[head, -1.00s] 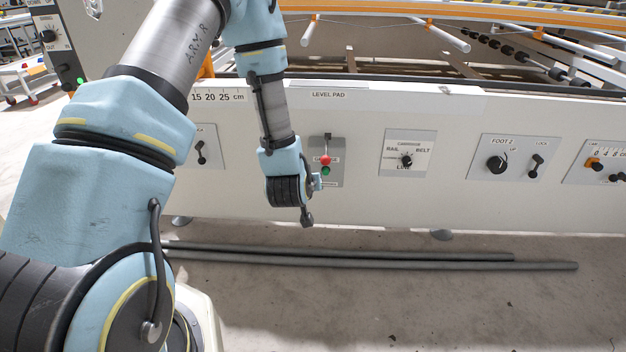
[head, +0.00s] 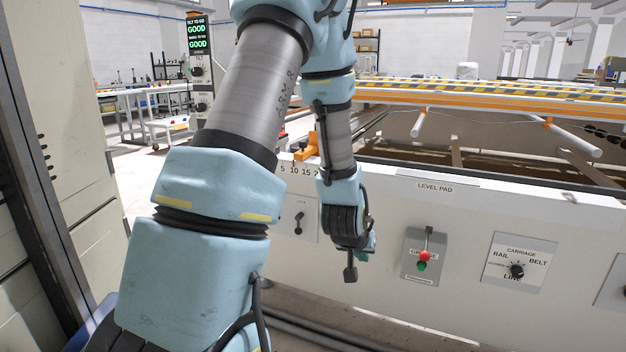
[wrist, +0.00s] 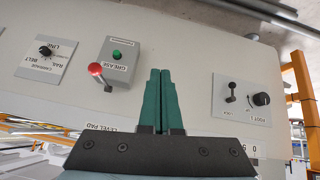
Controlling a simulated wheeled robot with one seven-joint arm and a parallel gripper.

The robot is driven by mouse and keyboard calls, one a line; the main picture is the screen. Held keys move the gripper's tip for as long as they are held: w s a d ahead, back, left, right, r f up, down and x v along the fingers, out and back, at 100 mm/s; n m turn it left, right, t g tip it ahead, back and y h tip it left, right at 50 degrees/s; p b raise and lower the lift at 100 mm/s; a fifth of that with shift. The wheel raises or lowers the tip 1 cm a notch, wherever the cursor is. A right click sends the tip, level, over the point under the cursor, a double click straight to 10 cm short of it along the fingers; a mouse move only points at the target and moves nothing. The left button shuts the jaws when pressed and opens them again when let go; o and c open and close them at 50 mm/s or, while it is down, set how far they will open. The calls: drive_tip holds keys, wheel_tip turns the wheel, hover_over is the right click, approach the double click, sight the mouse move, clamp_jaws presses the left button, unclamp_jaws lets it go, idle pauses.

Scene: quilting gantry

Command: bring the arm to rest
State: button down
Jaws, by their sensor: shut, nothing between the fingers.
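My gripper (wrist: 161,101) shows in the wrist view with its two green fingers closed together and nothing between them. It points at the off-white machine panel. In the head view my arm reaches down in front of the panel, and the gripper (head: 368,246) is mostly hidden behind the wrist. It is left of the grease box (head: 424,256), which has a red-knobbed lever and a green button. In the wrist view the grease box (wrist: 122,62) lies left of the fingers, apart from them in the picture. I cannot tell the exact distance to the panel.
The carriage rotary switch (head: 516,270) is at the right of the panel. A small lever plate (head: 297,219) is left of my wrist. A tall cabinet (head: 45,150) stands close on the left. Grey pipes (head: 300,335) lie on the floor.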

drive_tip(key=s+a+r+n+g+y, duration=0.1)
drive_tip(key=s+a+r+g+y, duration=0.15)
drive_tip(key=s+a+r, duration=0.55)
drive_tip(key=s+a+r+n+g+y, duration=0.1)
drive_tip(key=s+a+r+n+g, duration=0.2)
drive_tip(key=a, duration=0.9)
wheel_tip(320, 180, up, 14)
drive_tip(key=m+p, duration=0.1)
drive_tip(key=p, duration=1.4)
drive_tip(key=shift+s+d+m+p, duration=0.25)
drive_tip(key=shift+s+m+p, duration=0.05)
drive_tip(key=shift+s+p, duration=0.1)
drive_tip(key=shift+d, duration=0.1)
